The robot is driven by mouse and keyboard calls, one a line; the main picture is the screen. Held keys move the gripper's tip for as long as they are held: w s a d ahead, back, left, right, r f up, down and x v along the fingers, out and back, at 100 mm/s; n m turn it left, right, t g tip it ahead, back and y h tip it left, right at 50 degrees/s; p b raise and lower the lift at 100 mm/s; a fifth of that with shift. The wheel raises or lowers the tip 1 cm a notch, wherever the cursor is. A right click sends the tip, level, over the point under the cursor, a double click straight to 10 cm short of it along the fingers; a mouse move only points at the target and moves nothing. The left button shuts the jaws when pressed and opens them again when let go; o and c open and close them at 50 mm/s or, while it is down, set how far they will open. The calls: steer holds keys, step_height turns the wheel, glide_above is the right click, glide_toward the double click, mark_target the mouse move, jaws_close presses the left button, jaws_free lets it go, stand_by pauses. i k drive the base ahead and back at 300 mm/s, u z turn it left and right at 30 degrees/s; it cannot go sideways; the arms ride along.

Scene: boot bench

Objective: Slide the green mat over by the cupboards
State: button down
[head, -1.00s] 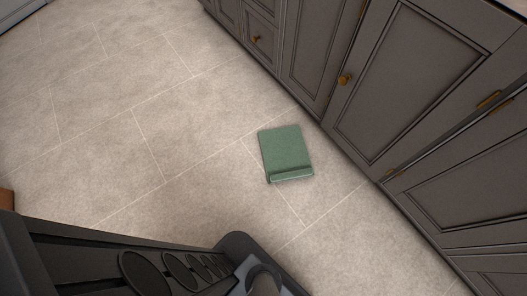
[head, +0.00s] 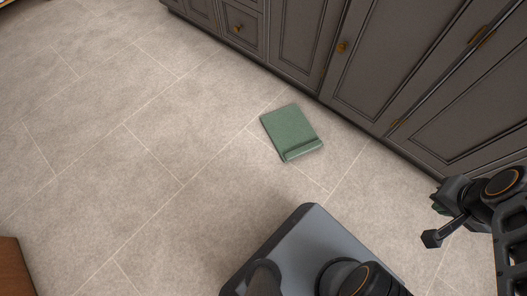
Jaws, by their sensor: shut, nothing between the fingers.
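The green mat (head: 288,127) lies on the tiled floor in the middle of the head view. It is a small rectangle, flat for most of its length, with a raised, folded-looking strip along its lower right end. The cupboards (head: 385,65) are dark grey-brown and run diagonally across the upper right. A narrow strip of bare floor shows between the mat and the cupboard base. My gripper (head: 433,238) is at the right edge, seen partly from the side. It is shut and empty, well apart from the mat, to its lower right.
The pale tiled floor (head: 130,140) is clear to the left of the mat and around it. A brown wooden object (head: 14,268) shows at the lower left edge. The cupboard doors and drawer are shut, with small brass knobs (head: 341,47). My base fills the bottom middle.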

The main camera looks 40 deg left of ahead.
mark_target(293, 136)
steer(key=u, duration=1.25)
steer(key=i, duration=1)
